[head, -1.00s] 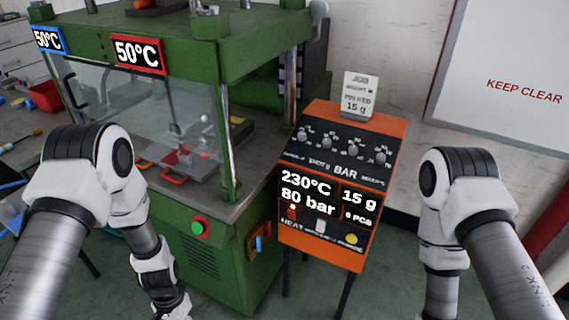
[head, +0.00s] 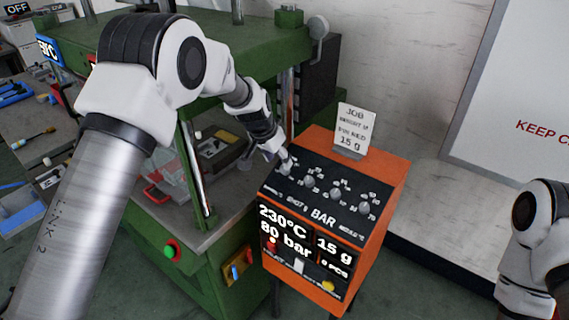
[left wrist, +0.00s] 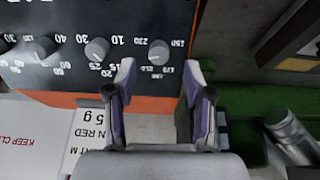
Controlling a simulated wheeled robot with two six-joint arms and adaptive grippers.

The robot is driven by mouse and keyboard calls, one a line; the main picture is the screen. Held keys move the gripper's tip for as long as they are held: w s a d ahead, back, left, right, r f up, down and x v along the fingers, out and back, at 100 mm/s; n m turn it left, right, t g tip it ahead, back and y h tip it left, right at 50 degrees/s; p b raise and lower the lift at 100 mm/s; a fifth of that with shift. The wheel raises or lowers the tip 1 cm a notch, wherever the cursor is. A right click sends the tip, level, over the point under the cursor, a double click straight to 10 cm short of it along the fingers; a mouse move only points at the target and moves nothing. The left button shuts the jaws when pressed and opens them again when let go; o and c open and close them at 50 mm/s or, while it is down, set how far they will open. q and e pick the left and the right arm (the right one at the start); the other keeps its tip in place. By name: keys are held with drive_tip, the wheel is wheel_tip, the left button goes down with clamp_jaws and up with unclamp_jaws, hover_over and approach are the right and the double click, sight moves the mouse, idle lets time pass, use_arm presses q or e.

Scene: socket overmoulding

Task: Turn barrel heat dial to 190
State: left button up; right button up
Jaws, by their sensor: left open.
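The orange control box (head: 385,190) has a sloped black panel with a row of grey dials. Its display (head: 283,230) reads 230°C, 80 bar, 15 g and 0 PCS. My left gripper (head: 277,154) is at the leftmost dial (head: 285,168) and partly covers it. In the left wrist view, that dial (left wrist: 158,52) has 150, 170 and 230 among the marks around it. My open left gripper (left wrist: 158,82) has one finger on each side of it, with the fingertips just short of the knob in the picture. I cannot tell whether they touch it. My right gripper is out of view.
The green machine (head: 215,265) stands left of the box, with a post close to my left arm. A JOB card (head: 355,130) stands on top of the box. More dials (head: 337,194) sit to the right of the leftmost one. A KEEP CLEAR board (head: 510,90) is at right.

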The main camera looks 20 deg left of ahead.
sight(283, 169)
use_arm(q)
drive_tip(key=x, duration=0.5)
drive_tip(key=shift+w+d+r+p, duration=0.15)
drive_tip(key=shift+w+d+p, duration=0.1)
drive_tip(key=shift+p, duration=0.15)
drive_tip(key=shift+a, duration=0.1)
drive_tip(key=shift+s+a, duration=0.1)
drive_tip(key=shift+s, duration=0.15)
drive_tip(key=shift+w, duration=0.1)
clamp_jaws()
